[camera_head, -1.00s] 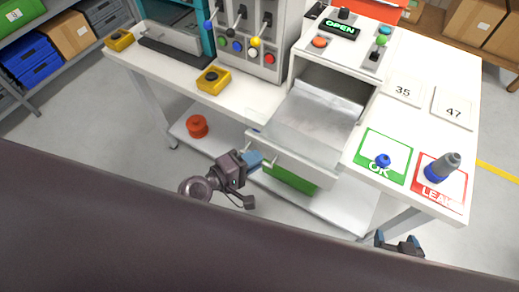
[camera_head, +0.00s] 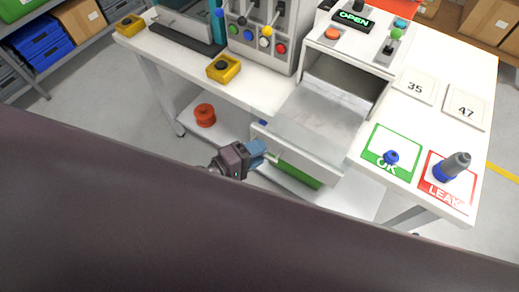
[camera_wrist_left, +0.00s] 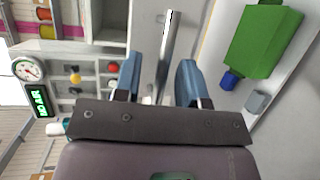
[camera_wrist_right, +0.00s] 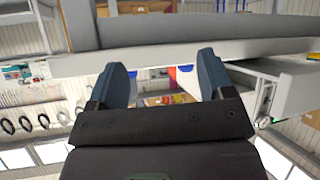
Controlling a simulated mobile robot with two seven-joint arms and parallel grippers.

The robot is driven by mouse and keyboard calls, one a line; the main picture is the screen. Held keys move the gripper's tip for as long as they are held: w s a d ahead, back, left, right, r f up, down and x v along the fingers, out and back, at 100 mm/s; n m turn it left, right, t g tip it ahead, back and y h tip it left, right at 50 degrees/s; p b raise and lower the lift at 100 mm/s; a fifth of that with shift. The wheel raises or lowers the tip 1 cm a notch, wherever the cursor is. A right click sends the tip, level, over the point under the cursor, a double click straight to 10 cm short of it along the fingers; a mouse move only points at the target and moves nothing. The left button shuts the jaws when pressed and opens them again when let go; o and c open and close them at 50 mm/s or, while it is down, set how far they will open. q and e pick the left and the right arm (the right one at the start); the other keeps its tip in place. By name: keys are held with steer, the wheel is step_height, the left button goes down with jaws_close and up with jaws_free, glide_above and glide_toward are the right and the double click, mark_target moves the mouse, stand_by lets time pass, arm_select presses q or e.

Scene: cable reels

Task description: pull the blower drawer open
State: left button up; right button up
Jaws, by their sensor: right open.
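The blower drawer (camera_head: 310,125) is pulled out of the grey blower housing (camera_head: 345,75) and looks empty inside. Its front faces me, with a bar handle low on it. My left gripper (camera_head: 262,150) is at the left end of that front. In the left wrist view the metal handle bar (camera_wrist_left: 168,50) runs between the two blue fingers (camera_wrist_left: 158,80), which stand apart with gaps beside the bar. My right gripper (camera_wrist_right: 168,75) is open and empty in the right wrist view, below a pale ledge. It is out of the head view.
On the table right of the drawer lie a green OK card (camera_head: 385,140) and a red LEAK card (camera_head: 440,195), with a blue-and-grey part on the latter. Yellow boxes and a valve panel (camera_head: 262,45) stand left. A red spool (camera_head: 205,115) sits on the lower shelf.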

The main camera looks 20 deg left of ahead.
arm_select(q)
steer(key=b+v, duration=0.3)
steer(key=v, duration=0.6)
steer(key=shift+s+a, duration=0.3)
arm_select(e)
steer(key=f, duration=0.3)
steer(key=shift+s+a+f, duration=0.1)
steer(key=shift+s+f, duration=0.2)
steer(key=shift+f, duration=0.05)
steer(key=shift+s+f, duration=0.15)
steer(key=shift+s, duration=0.05)
